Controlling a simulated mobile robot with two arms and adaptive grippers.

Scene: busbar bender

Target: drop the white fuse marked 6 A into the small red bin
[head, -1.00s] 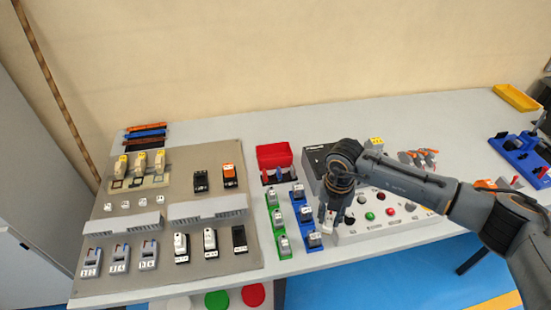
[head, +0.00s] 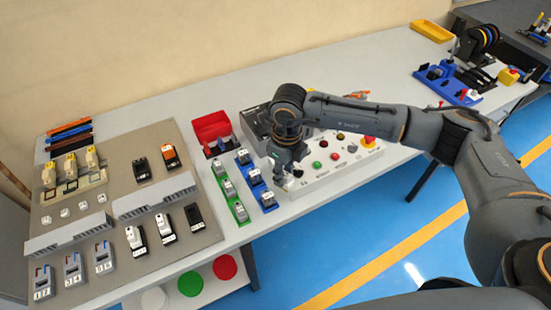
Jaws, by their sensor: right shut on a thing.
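The small red bin (head: 209,126) stands open behind the racks, left of the grey control box. My right gripper (head: 281,178) points down in front of the bin and to its right, over the left end of the control box. It is shut on a small whitish piece, mostly hidden by the fingers; I cannot read any marking on it. I cannot pick out the 6 A label anywhere. My left gripper is not in view.
A green rack (head: 240,213) and a blue rack (head: 268,208) with grey parts stand left of my gripper. The control box (head: 330,165) carries buttons and a red-topped emergency stop (head: 369,141). A beige board (head: 120,190) with switches lies at left.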

